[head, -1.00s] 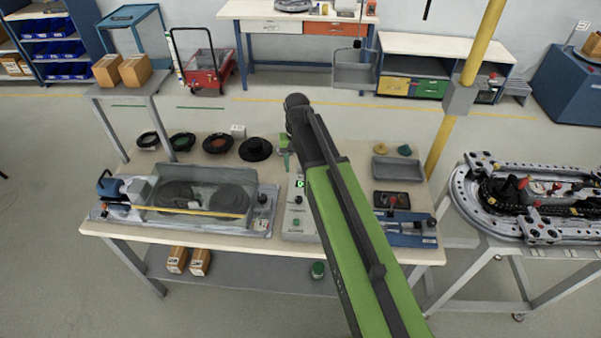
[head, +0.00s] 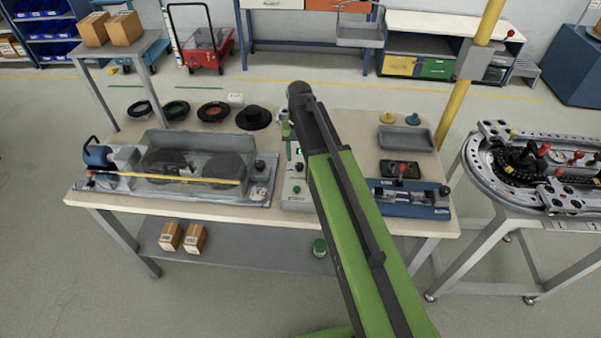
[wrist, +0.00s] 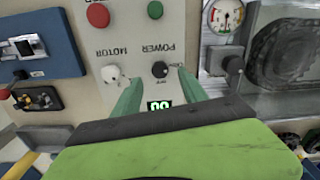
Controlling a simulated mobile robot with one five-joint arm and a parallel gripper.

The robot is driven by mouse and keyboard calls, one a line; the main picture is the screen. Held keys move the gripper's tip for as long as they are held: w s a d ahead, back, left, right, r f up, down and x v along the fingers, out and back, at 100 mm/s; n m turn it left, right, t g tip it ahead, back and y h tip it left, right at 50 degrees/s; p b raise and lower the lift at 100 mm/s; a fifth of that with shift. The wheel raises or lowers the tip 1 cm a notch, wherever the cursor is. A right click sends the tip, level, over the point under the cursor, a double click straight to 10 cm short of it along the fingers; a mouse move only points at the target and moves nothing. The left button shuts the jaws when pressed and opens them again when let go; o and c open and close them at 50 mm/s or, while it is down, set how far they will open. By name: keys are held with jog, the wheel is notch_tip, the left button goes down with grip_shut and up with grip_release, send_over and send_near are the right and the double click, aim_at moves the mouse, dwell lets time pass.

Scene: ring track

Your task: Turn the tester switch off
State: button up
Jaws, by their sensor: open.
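A light grey control panel (wrist: 141,30) fills the middle of the wrist view, upside down. It carries the words MOTOR and POWER, a black knob (wrist: 160,69) by POWER, a white knob (wrist: 115,76) by MOTOR, a green button (wrist: 155,9), a red button (wrist: 98,15) and a lit green display (wrist: 159,105). My gripper (wrist: 159,77) is open and empty, its two green fingers pointing at the panel on either side of the black knob. Contact cannot be told. In the head view the panel (head: 293,190) shows left of my arm, which hides part of it.
A clear-covered belt unit (head: 190,160) with a round gauge (wrist: 225,16) stands left of the panel in the head view. A blue fixture (head: 405,200) and grey tray (head: 405,139) are at its right. The ring track (head: 550,170) is on another table farther right.

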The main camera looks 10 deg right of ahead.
aim_at(299, 164)
notch_tip(299, 164, down, 4)
jog(key=b, duration=0.2)
jog(key=shift+f+b, duration=0.2)
jog(key=shift+b, duration=0.2)
jog(key=shift+r, duration=0.1)
grip_shut()
